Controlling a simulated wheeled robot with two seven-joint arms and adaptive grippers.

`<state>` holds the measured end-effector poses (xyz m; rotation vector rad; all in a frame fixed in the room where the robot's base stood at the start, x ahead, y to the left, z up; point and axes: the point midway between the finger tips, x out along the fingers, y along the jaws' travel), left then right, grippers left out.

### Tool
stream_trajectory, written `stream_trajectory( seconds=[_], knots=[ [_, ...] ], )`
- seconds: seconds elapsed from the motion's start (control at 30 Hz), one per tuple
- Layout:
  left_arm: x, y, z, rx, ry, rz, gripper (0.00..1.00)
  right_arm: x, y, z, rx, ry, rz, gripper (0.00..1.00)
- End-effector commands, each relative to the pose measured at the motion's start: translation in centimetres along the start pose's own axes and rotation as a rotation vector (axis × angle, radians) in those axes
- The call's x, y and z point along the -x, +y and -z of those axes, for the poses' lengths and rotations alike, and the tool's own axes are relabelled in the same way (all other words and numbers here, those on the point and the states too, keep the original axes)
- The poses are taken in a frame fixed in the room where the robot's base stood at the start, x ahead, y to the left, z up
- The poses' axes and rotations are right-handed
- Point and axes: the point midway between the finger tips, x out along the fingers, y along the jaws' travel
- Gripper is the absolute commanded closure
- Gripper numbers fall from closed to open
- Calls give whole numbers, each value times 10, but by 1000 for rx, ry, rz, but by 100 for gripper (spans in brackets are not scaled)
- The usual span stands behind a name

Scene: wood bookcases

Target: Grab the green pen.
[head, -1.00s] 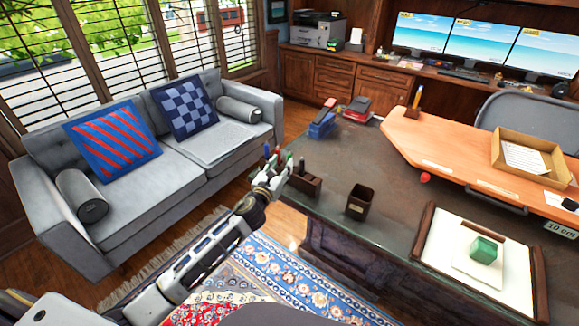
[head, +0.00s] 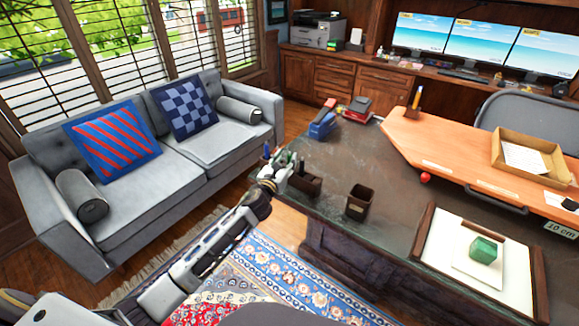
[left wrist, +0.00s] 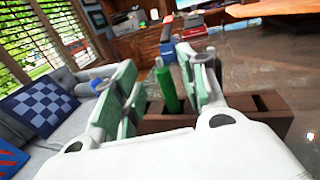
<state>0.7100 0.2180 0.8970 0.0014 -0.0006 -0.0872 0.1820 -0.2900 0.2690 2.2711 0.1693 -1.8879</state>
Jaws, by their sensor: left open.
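The green pen (left wrist: 167,90) stands upright in the left wrist view, between the two fingers of my left gripper (left wrist: 158,65). The fingers have green inner pads and are open, one on each side of the pen; a gap shows on the left. In the head view my left gripper (head: 277,170) is at the holder's left end and largely hides the pens. My right gripper is not in view.
A blue pen (head: 266,149) shows beside my left gripper. A dark square cup (head: 360,202) stands right of the holder. A blue and red stapler-like object (head: 323,122) lies farther back. The grey sofa (head: 130,215) is left of the desk. The desk's middle is mostly clear.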

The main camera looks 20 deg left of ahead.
Motion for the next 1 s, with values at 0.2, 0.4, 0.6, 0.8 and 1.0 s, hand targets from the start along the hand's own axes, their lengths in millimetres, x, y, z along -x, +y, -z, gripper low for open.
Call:
stream_trajectory(
  seconds=[0.2,0.4,0.6,0.8,1.0],
  knots=[
    [-20,-2,-3,0,0,0,58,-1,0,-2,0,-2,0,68],
    [-32,-2,-2,1,1,-1,58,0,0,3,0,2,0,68],
    [-35,-2,-2,0,0,0,58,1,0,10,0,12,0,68],
    [-35,-2,-2,0,1,0,58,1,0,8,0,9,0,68],
    [-34,-2,-2,0,1,0,64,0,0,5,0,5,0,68]
  ],
)
